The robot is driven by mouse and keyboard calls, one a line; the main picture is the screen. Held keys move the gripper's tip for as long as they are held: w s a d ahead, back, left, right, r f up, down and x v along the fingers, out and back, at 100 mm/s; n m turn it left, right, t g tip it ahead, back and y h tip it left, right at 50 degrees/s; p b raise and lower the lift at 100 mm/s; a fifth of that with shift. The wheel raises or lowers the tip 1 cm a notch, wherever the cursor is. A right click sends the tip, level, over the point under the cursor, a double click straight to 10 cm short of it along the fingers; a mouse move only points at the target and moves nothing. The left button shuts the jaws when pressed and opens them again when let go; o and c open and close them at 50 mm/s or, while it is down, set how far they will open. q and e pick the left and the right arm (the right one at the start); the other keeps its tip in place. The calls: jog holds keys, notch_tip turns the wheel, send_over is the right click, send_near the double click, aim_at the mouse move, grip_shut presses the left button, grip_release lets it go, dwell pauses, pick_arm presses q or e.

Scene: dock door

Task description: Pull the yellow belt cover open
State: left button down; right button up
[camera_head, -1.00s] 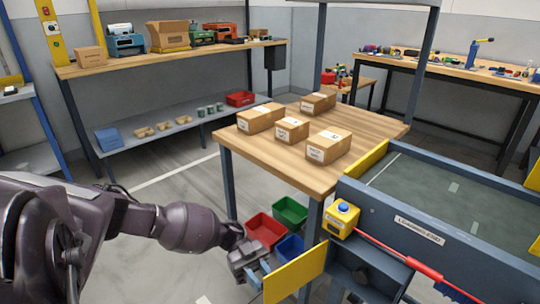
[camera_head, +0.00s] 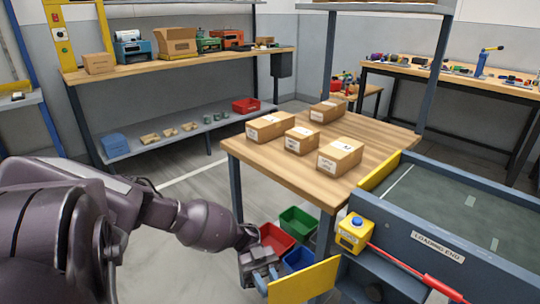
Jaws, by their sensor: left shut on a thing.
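The yellow belt cover (camera_head: 304,280) is a flat panel that stands out from the near end of the conveyor (camera_head: 432,246), below the wooden table. My left gripper (camera_head: 264,277) is at the panel's left edge and is shut on a small part there, most likely the cover's handle, which the fingers largely hide. The cover stands open at an angle to the conveyor's side. My right gripper is not in view.
A yellow box with a blue button (camera_head: 353,232) and a red bar (camera_head: 417,272) are on the conveyor side. The wooden table (camera_head: 300,180) carries several cartons. Red (camera_head: 277,238), green (camera_head: 299,222) and blue (camera_head: 298,260) bins stand below it. Floor at left is clear.

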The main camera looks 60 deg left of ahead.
pick_arm(q)
jog(key=shift+f, duration=0.15)
jog(key=c, duration=0.9)
grip_release()
jog(key=shift+w+a+b, duration=0.25)
jog(key=shift+a, duration=1.55)
jog(key=shift+w+a+b, duration=0.25)
jog(key=shift+w+a, duration=0.05)
jog(key=shift+a, duration=1.45)
jog(key=shift+w+a+b, duration=0.25)
jog(key=shift+a, duration=1.55)
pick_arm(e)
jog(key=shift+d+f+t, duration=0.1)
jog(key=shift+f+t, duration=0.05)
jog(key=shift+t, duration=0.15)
